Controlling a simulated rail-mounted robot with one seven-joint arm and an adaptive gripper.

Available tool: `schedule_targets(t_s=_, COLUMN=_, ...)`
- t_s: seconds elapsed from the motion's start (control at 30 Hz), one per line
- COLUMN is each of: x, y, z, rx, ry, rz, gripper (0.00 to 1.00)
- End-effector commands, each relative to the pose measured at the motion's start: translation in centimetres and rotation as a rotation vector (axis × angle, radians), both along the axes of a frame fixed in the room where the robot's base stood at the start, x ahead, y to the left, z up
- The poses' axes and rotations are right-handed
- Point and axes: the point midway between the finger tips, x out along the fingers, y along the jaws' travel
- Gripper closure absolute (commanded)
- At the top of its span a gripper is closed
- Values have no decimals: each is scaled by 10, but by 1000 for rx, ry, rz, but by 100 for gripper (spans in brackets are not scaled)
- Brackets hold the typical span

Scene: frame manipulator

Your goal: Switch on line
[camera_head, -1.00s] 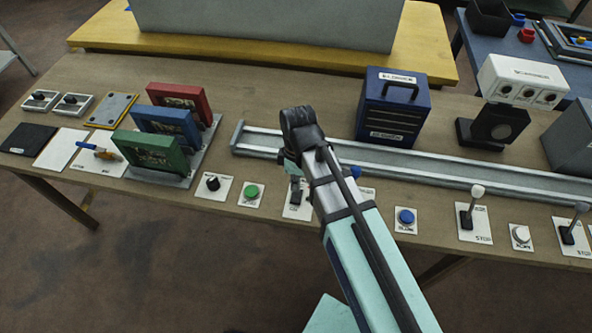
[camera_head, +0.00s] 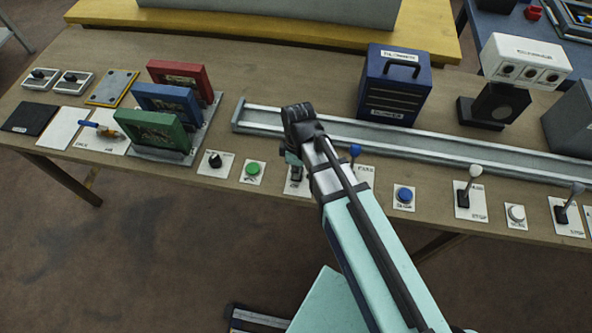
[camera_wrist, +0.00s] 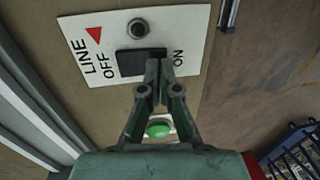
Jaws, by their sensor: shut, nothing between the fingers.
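The white line plate (camera_wrist: 185,38) fills the upper wrist view, marked LINE, OFF and ON with a red triangle. It carries a dark rectangular block (camera_wrist: 140,62) and a round dark part with a grey rim (camera_wrist: 139,28); I cannot tell the switch position. My gripper (camera_wrist: 160,66) is shut and empty, its fingertips over the block's edge on the ON side; contact is unclear. In the head view the line plate (camera_head: 292,189) is mostly hidden by my arm, and my gripper (camera_head: 295,170) shows only partly above it.
A green button (camera_head: 252,169) and a black knob (camera_head: 214,160) sit left of the line plate. A metal rail (camera_head: 420,150) runs behind.

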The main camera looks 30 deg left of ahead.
Motion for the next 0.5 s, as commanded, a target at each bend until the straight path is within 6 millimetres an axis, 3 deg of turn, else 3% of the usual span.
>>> schedule_targets(t_s=0.17, x=-5, y=-3, z=-10, rx=21, ry=-55, rz=0, gripper=100)
schedule_targets(t_s=0.5, x=-1, y=0, z=-6, rx=23, ry=-64, rz=-1, gripper=100)
